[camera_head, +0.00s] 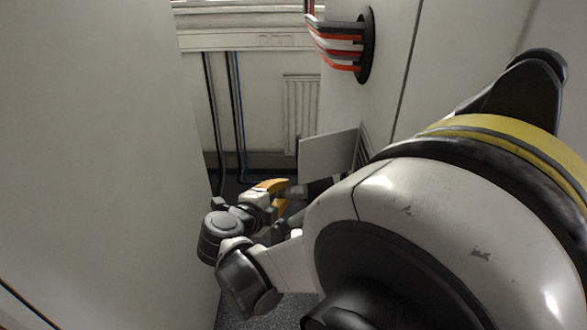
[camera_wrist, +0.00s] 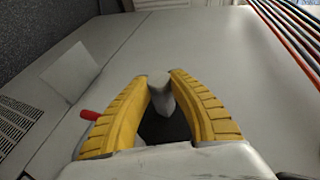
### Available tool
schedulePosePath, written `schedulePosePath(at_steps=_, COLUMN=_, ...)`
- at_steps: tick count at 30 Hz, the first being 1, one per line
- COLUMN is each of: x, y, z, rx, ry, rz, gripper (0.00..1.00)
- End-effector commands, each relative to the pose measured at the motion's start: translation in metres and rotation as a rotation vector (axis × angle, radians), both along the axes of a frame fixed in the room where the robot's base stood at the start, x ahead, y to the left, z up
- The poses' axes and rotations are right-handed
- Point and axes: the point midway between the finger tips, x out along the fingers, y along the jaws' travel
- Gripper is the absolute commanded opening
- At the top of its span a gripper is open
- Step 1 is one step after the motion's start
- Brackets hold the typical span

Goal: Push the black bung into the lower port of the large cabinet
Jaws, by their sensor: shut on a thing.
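My gripper (camera_head: 284,191) is low in the gap between two tall pale walls, its yellow fingers pointing right towards the large cabinet (camera_head: 380,90). In the wrist view my gripper (camera_wrist: 160,88) is closed around a short stopper-like piece, the bung (camera_wrist: 160,92), which looks grey in this light. In the head view a dark cylindrical piece, apparently the bung (camera_head: 322,187), sticks out from the fingers towards the cabinet side. My arm covers much of that side. I cannot make out the lower port or whether the bung touches it.
A hinged panel (camera_head: 329,154) stands out from the cabinet near my gripper. Red, white and black cables (camera_head: 338,45) leave a round upper port (camera_head: 366,45). A red piece (camera_wrist: 90,115) and a vent grille (camera_wrist: 16,118) lie left of the fingers. The left wall (camera_head: 100,130) is close to my wrist.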

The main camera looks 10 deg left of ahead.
Motion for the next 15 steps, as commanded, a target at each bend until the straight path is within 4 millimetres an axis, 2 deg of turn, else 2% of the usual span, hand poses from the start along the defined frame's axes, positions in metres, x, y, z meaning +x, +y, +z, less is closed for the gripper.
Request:
schedulePosePath(at_steps=8, x=0.003, y=-0.014, z=0.001, rx=0.0, ry=-0.001, rz=-0.001, gripper=0.0)
schedulePosePath(at_steps=15, x=0.003, y=-0.013, z=0.0, rx=-0.002, ry=-0.001, rz=0.0, gripper=0.0)
